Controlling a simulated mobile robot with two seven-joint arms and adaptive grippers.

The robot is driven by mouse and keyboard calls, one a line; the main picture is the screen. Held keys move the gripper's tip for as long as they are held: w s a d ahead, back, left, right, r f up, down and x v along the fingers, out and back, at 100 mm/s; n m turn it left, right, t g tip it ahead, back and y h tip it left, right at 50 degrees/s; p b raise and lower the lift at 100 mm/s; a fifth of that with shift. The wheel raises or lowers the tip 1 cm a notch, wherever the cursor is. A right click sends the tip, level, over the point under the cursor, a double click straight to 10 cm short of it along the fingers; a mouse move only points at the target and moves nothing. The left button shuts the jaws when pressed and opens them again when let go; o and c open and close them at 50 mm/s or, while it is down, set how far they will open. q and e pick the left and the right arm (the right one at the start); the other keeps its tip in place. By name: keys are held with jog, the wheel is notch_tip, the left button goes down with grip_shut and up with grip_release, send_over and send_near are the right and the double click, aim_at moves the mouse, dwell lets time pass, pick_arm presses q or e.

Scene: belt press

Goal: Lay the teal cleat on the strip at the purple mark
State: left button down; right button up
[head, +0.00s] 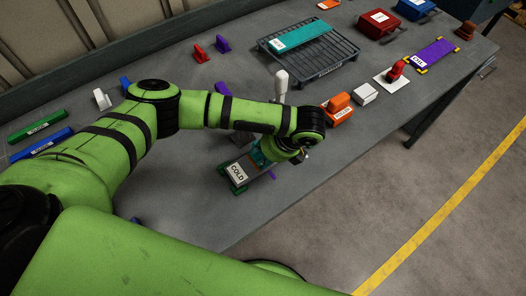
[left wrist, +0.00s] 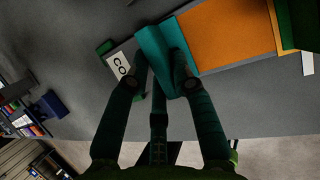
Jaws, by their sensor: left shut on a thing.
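My left gripper (left wrist: 162,66) is shut on the teal cleat (left wrist: 162,40), with a finger on each side of it in the left wrist view. In the head view the cleat (head: 258,156) shows only in part beneath my wrist, and the fingers are mostly hidden. The strip's end lies below, with a white card (head: 237,173) reading COLD and green corner pieces (head: 240,187). A bit of purple (head: 271,175), perhaps the mark, shows at the strip's near edge. I cannot tell whether the cleat touches the strip. My right gripper is not in view.
A wide orange surface (left wrist: 232,38) lies right beside the cleat in the left wrist view. An orange block (head: 340,112), a white block (head: 365,94) and a red-handled tool (head: 396,70) stand to the right. A dark slatted tray (head: 325,62) holds a teal bar (head: 300,37). The table's front edge is close.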

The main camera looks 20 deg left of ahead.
pick_arm(q)
jog(key=shift+f, duration=0.1)
jog(key=c, duration=1)
grip_release()
jog(key=v, duration=1.2)
jog(key=shift+s, duration=0.1)
